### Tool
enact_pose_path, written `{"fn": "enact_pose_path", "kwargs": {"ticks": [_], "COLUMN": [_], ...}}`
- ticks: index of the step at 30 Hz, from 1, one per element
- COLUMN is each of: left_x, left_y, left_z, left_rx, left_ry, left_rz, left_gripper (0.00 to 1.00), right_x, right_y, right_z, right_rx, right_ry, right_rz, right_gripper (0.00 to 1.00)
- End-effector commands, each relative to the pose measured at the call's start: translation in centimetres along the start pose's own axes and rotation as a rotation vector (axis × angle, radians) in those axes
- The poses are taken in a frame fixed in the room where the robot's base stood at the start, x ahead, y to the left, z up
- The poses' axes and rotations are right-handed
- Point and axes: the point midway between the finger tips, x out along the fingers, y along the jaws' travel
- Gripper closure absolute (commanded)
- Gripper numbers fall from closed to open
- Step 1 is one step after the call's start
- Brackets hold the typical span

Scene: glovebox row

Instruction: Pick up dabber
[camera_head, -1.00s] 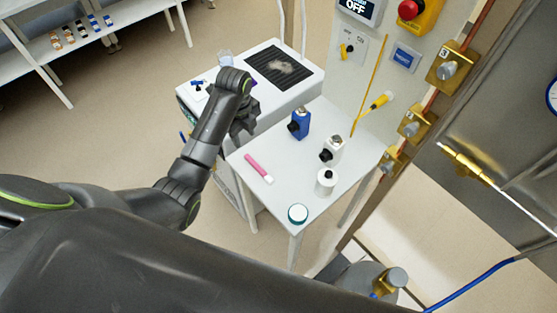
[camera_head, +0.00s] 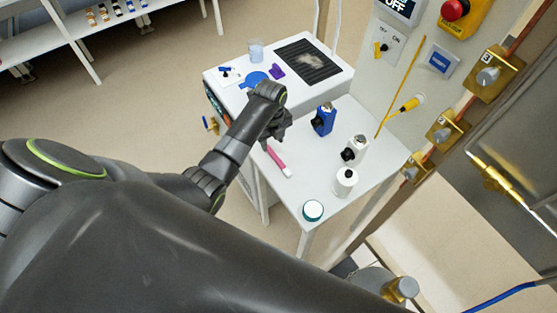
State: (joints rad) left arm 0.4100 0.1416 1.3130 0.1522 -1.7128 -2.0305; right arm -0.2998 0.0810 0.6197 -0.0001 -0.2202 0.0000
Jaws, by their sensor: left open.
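A slim pink stick with a white end (camera_head: 279,162) lies on the white table (camera_head: 300,183), near its left edge. It looks like the dabber, though I cannot be sure. My left gripper (camera_head: 274,134) is dark and open, hanging just beyond the stick's far end in the picture. It appears empty and apart from the stick; its height above the table is hard to judge, and its fingers are small and dark. My right gripper is not in view.
To the right on the table stand a blue bottle (camera_head: 323,119), a white bottle with a black nozzle (camera_head: 355,149), a white round bottle (camera_head: 345,182) and a teal-lidded jar (camera_head: 313,210). Behind is a white unit with a black grille (camera_head: 307,61). A panel with valves rises at right.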

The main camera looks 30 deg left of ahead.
Motion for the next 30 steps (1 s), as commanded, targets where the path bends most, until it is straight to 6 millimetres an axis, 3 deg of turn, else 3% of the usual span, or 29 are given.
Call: {"fn": "enact_pose_path", "kwargs": {"ticks": [7,16,27,30], "left_x": [1.4,4.9,5.6,5.6], "left_y": [0.1,0.1,0.1,0.1], "left_z": [-0.1,-0.3,-0.3,-0.3], "left_rx": [0.0,0.001,0.001,0.0], "left_ry": [0.002,0.001,-0.001,-0.001], "left_rz": [0.003,0.003,0.0,0.0], "left_gripper": [0.58,0.58,0.58,0.7], "right_x": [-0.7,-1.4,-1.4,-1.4], "right_y": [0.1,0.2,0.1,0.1], "right_z": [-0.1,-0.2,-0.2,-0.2], "right_rx": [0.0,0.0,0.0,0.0], "right_ry": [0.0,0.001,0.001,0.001], "right_rz": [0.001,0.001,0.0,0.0], "right_gripper": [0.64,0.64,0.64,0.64]}}
